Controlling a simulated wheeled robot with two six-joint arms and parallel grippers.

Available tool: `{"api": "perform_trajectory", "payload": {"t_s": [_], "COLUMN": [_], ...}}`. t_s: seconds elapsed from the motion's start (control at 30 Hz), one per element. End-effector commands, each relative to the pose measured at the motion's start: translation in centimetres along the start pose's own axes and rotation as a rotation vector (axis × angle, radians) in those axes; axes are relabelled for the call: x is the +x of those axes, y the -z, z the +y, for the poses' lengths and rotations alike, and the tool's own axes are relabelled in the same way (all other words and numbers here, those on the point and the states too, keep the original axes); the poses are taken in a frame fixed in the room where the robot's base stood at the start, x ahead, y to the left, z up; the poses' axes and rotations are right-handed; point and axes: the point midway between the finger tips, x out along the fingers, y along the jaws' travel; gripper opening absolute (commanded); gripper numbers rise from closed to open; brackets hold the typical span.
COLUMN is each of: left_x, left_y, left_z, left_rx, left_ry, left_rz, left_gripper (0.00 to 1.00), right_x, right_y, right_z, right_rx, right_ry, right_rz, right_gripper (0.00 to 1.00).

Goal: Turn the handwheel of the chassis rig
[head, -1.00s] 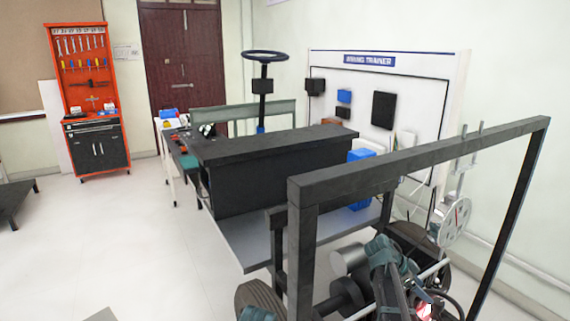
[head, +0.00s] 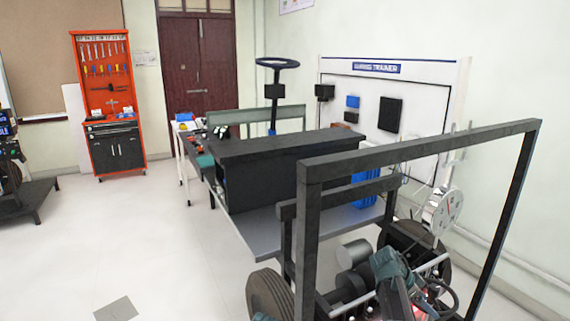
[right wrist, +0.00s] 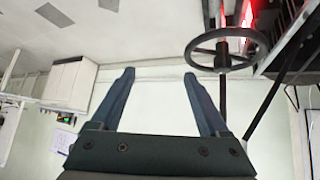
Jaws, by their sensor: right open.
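The handwheel (head: 277,62) is a dark ring on an upright post, beyond the long black box of the chassis rig (head: 420,155) in the head view. A dark spoked wheel on a thin post, seemingly the handwheel, also shows in the right wrist view (right wrist: 226,50), right of my fingers and apart from them. My right gripper (right wrist: 158,73) is open and empty, its two dark blue fingers spread. In the head view my right arm is at the lower right, in front of the rig, and its fingertips are hard to make out. My left gripper does not show.
The rig's tyre (head: 270,296) and black frame stand close in front. A white training board (head: 425,110) is behind at right. A narrow bench (head: 184,150) with small items and a red tool cabinet (head: 113,105) are at left. The left floor is largely clear.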

Motion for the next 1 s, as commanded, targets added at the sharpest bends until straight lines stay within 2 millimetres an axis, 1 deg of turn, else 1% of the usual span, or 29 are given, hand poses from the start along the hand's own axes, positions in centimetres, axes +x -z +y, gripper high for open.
{"api": "perform_trajectory", "payload": {"t_s": [0.03, 0.17, 0.27, 0.37, 0.47, 0.53, 0.57, 0.67, 0.7, 0.8, 0.9, 1.0], "left_x": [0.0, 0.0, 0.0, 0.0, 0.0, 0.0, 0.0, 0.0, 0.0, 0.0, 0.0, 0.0], "left_y": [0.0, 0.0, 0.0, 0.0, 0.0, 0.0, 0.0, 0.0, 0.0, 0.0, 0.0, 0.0], "left_z": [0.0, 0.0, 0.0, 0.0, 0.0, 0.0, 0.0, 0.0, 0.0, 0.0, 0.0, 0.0], "left_rx": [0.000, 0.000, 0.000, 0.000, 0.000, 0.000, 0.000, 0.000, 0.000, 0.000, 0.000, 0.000], "left_ry": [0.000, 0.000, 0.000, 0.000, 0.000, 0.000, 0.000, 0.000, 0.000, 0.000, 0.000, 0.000], "left_rz": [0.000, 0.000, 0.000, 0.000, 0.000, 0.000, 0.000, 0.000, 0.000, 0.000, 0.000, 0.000], "left_gripper": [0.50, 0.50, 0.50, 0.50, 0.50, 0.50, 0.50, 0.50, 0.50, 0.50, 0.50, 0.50], "right_x": [-0.4, -1.5, -2.6, -4.0, -5.8, -7.2, -7.8, -10.5, -11.6, -14.1, -16.1, -17.9], "right_y": [-0.8, -2.6, -4.4, -6.9, -9.8, -12.1, -13.2, -17.5, -19.3, -23.2, -26.2, -28.6], "right_z": [0.3, 0.7, 1.2, 2.0, 3.1, 4.2, 4.8, 7.3, 8.5, 11.5, 14.2, 16.9], "right_rx": [-0.028, -0.107, -0.191, -0.303, -0.443, -0.558, -0.616, -0.842, -0.943, -1.182, -1.386, -1.568], "right_ry": [0.006, 0.021, 0.040, 0.065, 0.099, 0.132, 0.148, 0.218, 0.253, 0.340, 0.422, 0.502], "right_rz": [-0.011, -0.040, -0.069, -0.106, -0.149, -0.183, -0.198, -0.257, -0.280, -0.331, -0.366, -0.393], "right_gripper": [0.78, 0.78, 0.78, 0.78, 0.78, 0.78, 0.78, 0.78, 0.78, 0.78, 0.78, 0.78]}}
